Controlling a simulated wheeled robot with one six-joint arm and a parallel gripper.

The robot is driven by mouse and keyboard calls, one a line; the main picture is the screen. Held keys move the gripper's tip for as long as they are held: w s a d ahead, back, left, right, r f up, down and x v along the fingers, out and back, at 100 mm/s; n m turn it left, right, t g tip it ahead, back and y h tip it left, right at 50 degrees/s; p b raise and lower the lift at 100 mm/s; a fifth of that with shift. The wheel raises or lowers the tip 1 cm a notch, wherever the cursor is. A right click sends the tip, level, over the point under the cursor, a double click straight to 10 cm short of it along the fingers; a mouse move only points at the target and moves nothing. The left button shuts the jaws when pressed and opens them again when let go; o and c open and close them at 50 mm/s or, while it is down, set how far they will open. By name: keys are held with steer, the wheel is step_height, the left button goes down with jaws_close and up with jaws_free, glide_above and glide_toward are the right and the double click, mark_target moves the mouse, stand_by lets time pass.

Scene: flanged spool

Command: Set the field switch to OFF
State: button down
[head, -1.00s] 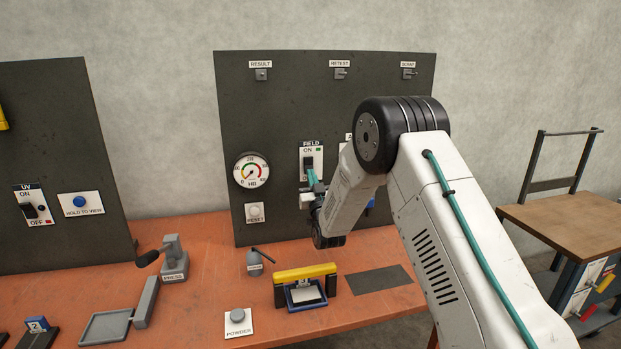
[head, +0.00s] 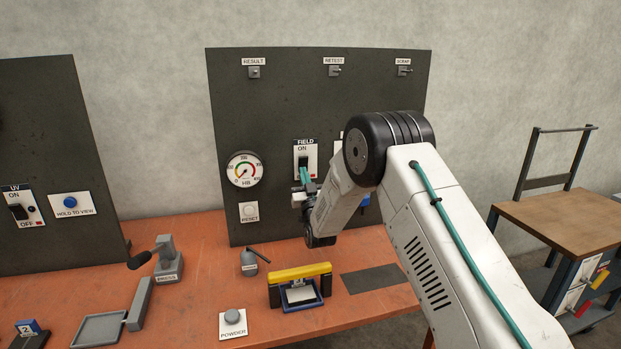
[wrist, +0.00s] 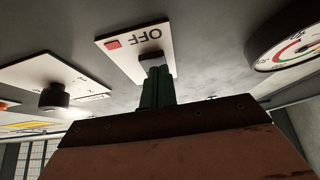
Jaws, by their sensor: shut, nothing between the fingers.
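The field switch (head: 312,150) is a white plate with a dark lever on the upright black panel, marked FIELD and ON at the top. My gripper (head: 305,178) is shut and empty, its teal fingers up against the switch from below and in front. They hide part of the lever and the lower plate in the head view. In the wrist view the plate's OFF end (wrist: 130,44) shows with a red square beside the word. The closed green fingertips (wrist: 157,88) overlap the lever area there, so the lever's exact position and contact are unclear.
A round gauge (head: 244,170) and a RESET button (head: 249,212) are left of the switch. My arm covers the panel to its right. Below on the orange bench are a yellow-topped fixture (head: 300,272), a small lever device (head: 250,263) and a POWDER button (head: 233,317).

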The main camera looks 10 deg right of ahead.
steer(key=s+f, duration=0.1)
steer(key=s, duration=1.3)
steer(key=shift+s+d+f, duration=0.2)
steer(key=shift+s+d, duration=0.1)
steer(key=s+d+r+g, duration=0.3)
steer(key=s+r+g, duration=0.2)
steer(key=r+g, duration=0.4)
steer(key=s+d+g, duration=0.2)
steer(key=s+g, duration=0.5)
steer(key=s, duration=1.4)
steer(key=s+d+g+h, duration=0.1)
steer(key=s+g, duration=0.6)
steer(key=s, duration=1.4)
steer(key=shift+s+d+m, duration=0.3)
steer(key=shift+s+d, duration=0.05)
steer(key=shift+d, duration=0.35)
